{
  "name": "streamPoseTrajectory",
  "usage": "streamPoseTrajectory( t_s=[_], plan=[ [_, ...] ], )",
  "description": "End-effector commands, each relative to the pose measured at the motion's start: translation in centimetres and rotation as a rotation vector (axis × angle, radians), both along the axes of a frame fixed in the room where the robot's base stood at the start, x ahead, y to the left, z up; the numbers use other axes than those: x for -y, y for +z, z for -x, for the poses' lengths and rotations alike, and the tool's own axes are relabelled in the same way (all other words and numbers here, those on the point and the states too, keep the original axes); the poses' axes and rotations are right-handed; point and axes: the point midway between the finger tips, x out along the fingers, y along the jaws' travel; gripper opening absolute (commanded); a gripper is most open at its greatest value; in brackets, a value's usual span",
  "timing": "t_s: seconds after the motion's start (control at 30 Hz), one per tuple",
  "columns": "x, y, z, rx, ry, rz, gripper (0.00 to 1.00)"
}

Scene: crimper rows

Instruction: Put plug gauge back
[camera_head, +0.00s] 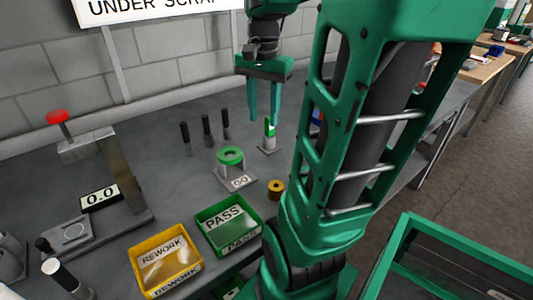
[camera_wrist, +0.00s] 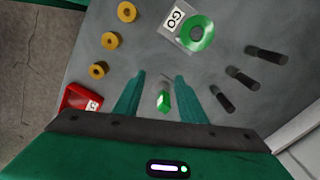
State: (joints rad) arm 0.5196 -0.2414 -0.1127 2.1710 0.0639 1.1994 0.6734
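A slim upright piece with a green and white body (camera_head: 269,131) stands on a small grey base on the bench; it looks like the plug gauge, but I cannot be sure. In the wrist view its green top (camera_wrist: 163,101) shows between my fingers, with a gap on each side. My gripper (camera_head: 263,119) points down just above and beside it. The fingers are apart and empty; they also show in the wrist view (camera_wrist: 159,76). A grey holder marked GO (camera_head: 238,180) carries a green ring (camera_head: 230,155) in front of it.
Several black pegs (camera_head: 206,128) stand left of the gripper. Brass rings (camera_head: 276,188) lie nearby, one beside the green PASS bin (camera_head: 215,236). A yellow REWORK bin (camera_head: 165,260) and a gauge stand (camera_head: 110,175) are further left. The wrist view shows a red bin (camera_wrist: 72,94).

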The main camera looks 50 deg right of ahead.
Motion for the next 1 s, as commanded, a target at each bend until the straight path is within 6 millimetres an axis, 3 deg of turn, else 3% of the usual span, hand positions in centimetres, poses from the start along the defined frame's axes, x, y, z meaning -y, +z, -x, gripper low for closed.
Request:
streamPoseTrajectory(
  t_s=[0.03, 0.2, 0.4, 1.0],
  plan=[
    [-2.0, -1.2, 1.5, 0.002, 0.121, -0.001, 0.37],
    [-6.4, -5.2, 6.1, 0.0, 0.5, -0.008, 0.37],
    [-8.8, -8.2, 9.3, 0.001, 0.761, -0.015, 0.37],
    [-9.1, -8.8, 9.6, -0.002, 0.806, -0.017, 0.37]
  ],
)
